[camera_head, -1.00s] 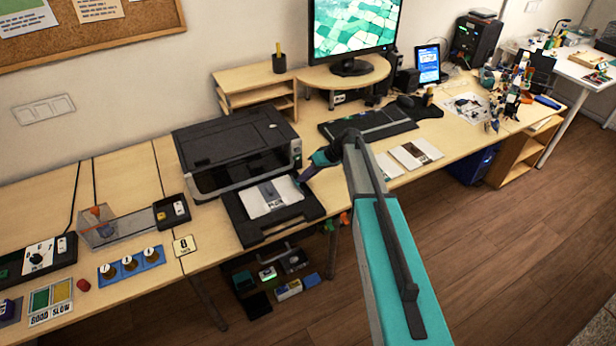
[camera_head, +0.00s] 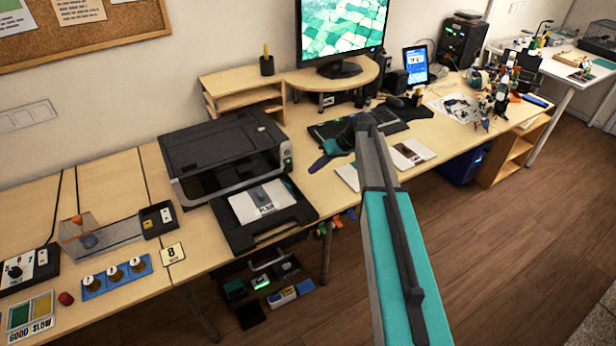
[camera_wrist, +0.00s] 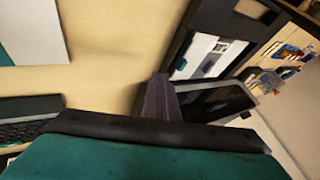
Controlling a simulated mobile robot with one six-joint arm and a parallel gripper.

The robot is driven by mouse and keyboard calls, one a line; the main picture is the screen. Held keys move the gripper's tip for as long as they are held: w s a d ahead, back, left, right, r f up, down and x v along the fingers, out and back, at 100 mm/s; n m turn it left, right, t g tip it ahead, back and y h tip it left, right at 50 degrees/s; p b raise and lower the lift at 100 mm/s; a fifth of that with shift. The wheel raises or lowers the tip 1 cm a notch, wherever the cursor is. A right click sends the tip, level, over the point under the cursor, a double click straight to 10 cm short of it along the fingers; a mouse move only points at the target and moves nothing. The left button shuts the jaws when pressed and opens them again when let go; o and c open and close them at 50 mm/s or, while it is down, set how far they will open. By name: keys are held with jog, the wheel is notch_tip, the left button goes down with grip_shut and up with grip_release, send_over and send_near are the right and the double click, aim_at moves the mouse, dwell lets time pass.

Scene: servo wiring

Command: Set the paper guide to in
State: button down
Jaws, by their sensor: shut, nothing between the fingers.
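The black printer (camera_head: 222,155) stands on the wooden desk with its front tray (camera_head: 240,238) pulled out. A white printed sheet (camera_head: 245,208) lies in the tray, with a grey patch on it that may be part of the paper guide (camera_head: 263,198). I cannot make out the guide's position. My gripper (camera_head: 313,169) is shut and empty, apart from the tray and to its right, above the desk.
A keyboard (camera_head: 330,128) and flat papers (camera_head: 412,153) lie to the right, near my arm. A small shelf (camera_head: 240,90) and a monitor (camera_head: 340,30) stand behind. A clear box (camera_head: 110,232) and a knob panel (camera_head: 115,277) are left of the printer.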

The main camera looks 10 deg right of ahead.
jog(key=shift+b+v, duration=0.55)
jog(key=shift+v, duration=1.8)
jog(key=shift+w, duration=0.1)
